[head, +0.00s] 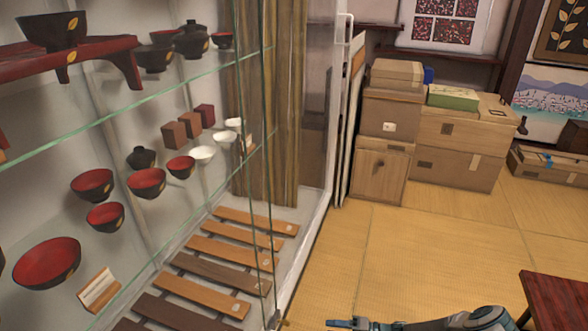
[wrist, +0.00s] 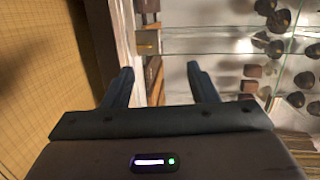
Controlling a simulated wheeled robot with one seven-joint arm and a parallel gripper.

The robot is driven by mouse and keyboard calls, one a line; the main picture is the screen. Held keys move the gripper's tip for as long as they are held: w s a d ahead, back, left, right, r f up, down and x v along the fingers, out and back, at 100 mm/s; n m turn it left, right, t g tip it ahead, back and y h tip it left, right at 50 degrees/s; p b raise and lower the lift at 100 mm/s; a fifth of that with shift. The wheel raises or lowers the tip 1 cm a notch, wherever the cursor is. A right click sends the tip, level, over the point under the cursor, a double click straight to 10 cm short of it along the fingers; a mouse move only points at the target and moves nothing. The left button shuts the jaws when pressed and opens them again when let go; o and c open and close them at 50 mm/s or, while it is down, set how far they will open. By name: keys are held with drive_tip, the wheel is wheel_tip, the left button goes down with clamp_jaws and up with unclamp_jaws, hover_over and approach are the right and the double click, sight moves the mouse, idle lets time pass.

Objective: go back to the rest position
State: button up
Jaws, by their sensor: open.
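My gripper (head: 345,323) shows at the bottom edge of the head view, low over the tatami floor (head: 400,255) and to the right of the glass display case. In the wrist view my gripper (wrist: 162,82) has its two dark fingers spread apart, with nothing between them. Beyond the fingers the wrist view shows the case's pale frame edge and its glass shelves with small bowls. My arm reaches in from the bottom right of the head view.
The glass case (head: 318,225) fills the left, with red and black bowls (head: 147,183) and wooden slats (head: 215,250) inside. Stacked boxes (head: 455,150) stand at the back. A dark red table (head: 555,298) corner is at the bottom right. The floor between is clear.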

drive_tip(key=s+d+r+n+g+h+p, duration=0.2)
drive_tip(key=r+h+p, duration=0.5)
drive_tip(key=r, duration=1.6)
drive_tip(key=s+r+n+g+h+p, duration=0.3)
drive_tip(key=r+p, duration=0.5)
drive_tip(key=r, duration=1.4)
drive_tip(key=s+r+m+t+h+p, duration=0.1)
drive_tip(key=s+r+p, duration=0.3)
drive_tip(key=r, duration=0.6)
drive_tip(key=s+r+m+t+h+p, duration=0.1)
drive_tip(key=s+r+t+h+p, duration=0.1)
drive_tip(key=s+r, duration=0.4)
drive_tip(key=s+r+m+t+h+p, duration=0.1)
drive_tip(key=s+r+h+p, duration=0.2)
drive_tip(key=r, duration=1.2)
drive_tip(key=s+a+p, duration=0.1)
drive_tip(key=s+p, duration=0.1)
drive_tip(key=p, duration=0.2)
drive_tip(key=shift+s+r, duration=0.15)
drive_tip(key=shift+s, duration=0.15)
